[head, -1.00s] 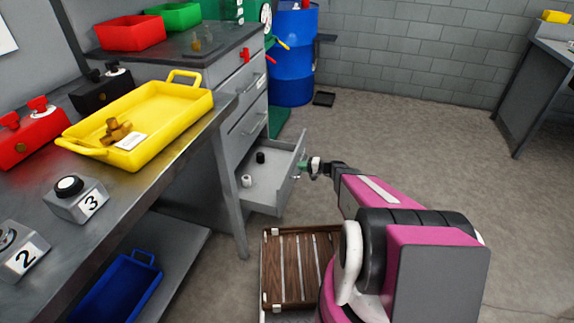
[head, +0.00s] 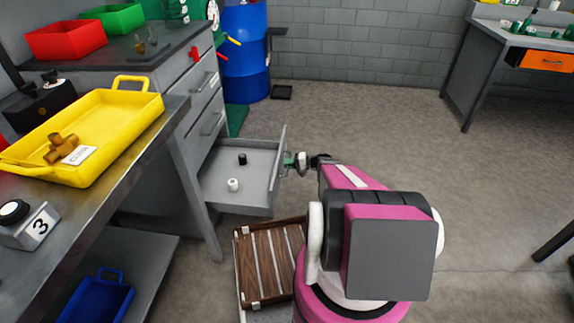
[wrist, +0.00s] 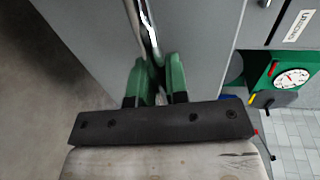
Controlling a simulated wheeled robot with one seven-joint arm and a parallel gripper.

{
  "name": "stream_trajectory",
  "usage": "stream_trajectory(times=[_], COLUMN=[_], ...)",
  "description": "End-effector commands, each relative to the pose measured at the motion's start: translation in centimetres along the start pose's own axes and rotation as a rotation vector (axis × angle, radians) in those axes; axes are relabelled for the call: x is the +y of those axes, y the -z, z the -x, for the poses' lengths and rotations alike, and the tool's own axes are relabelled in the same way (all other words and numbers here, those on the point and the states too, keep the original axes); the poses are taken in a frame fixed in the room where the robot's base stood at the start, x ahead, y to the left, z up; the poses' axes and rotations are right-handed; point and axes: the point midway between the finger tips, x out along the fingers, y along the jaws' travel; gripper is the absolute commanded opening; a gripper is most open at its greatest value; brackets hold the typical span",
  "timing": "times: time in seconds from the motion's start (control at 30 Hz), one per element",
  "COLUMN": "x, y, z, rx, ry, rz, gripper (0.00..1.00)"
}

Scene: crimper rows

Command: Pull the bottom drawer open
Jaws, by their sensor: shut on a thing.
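The bottom drawer (head: 240,190) of the grey cabinet (head: 190,95) stands well out from the cabinet in the head view. A black item (head: 242,159) and a white item (head: 233,185) are in it. My gripper (head: 290,162) is at the outer side of the drawer's front panel. In the wrist view my gripper's green fingers (wrist: 155,82) are shut on the metal bar handle (wrist: 142,25) of the drawer front (wrist: 90,40). The handle is hidden in the head view.
The workbench with the yellow tray (head: 100,130) is at left. A blue barrel (head: 246,55) stands beyond the cabinet. Open floor (head: 400,140) lies to the right.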

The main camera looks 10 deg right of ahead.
Motion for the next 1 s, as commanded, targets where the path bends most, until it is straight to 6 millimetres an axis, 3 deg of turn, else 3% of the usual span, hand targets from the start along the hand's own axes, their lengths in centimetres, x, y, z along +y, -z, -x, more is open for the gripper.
stream_trajectory(times=[0.1,0.13,0.2,0.57,0.67,1.0], x=[0.1,0.1,0.1,0.0,0.0,0.0], y=[0.0,0.0,0.0,0.0,0.0,0.1], z=[0.0,0.0,0.0,0.4,1.4,7.7], rx=[0.0,0.0,0.0,0.001,0.002,0.003], ry=[-0.002,-0.002,-0.002,0.0,0.0,-0.001], rz=[0.0,0.0,0.0,0.0,0.0,0.0], gripper=[0.0,0.18,0.39,0.39,0.39,0.39])
